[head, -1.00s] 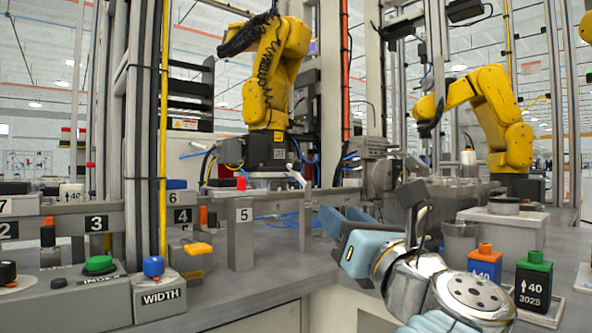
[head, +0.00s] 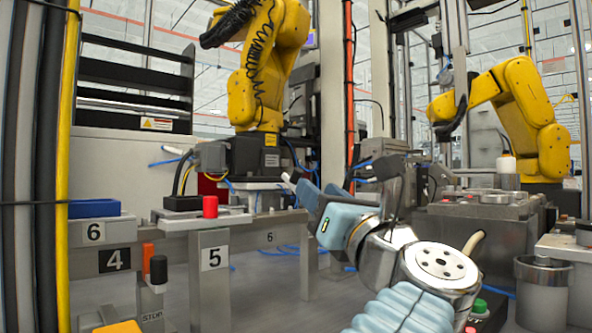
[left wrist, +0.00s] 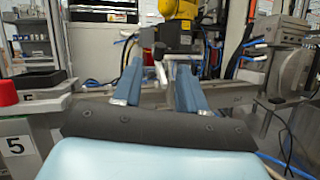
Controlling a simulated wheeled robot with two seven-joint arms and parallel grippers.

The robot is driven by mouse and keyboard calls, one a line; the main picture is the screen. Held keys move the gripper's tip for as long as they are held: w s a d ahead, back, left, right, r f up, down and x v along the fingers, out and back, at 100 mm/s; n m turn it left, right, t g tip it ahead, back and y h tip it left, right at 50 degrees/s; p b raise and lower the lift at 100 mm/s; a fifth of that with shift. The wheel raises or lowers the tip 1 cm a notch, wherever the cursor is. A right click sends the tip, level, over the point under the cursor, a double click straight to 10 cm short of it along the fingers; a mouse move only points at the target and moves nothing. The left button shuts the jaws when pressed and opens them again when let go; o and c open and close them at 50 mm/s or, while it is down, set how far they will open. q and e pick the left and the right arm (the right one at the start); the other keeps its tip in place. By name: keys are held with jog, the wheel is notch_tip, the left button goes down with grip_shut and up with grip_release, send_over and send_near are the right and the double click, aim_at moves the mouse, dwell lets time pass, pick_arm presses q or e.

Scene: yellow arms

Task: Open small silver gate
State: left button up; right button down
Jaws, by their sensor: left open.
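My left gripper (head: 318,194) reaches forward in the middle of the head view, its blue fingers apart. A pale-tipped bar (head: 289,181) also shows just left of the fingers in the head view. I cannot tell for certain which part is the small silver gate. My right gripper is out of view.
A silver post marked 5 (head: 214,262) with a red button (head: 210,207) stands left of my gripper. Yellow robot arms (head: 270,70) stand behind. A metal canister (head: 541,290) is at right.

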aim_at(300, 175)
pick_arm(q)
jog(key=p+x, duration=0.2)
jog(key=x, duration=0.7)
jog(key=shift+r, duration=0.1)
grip_shut()
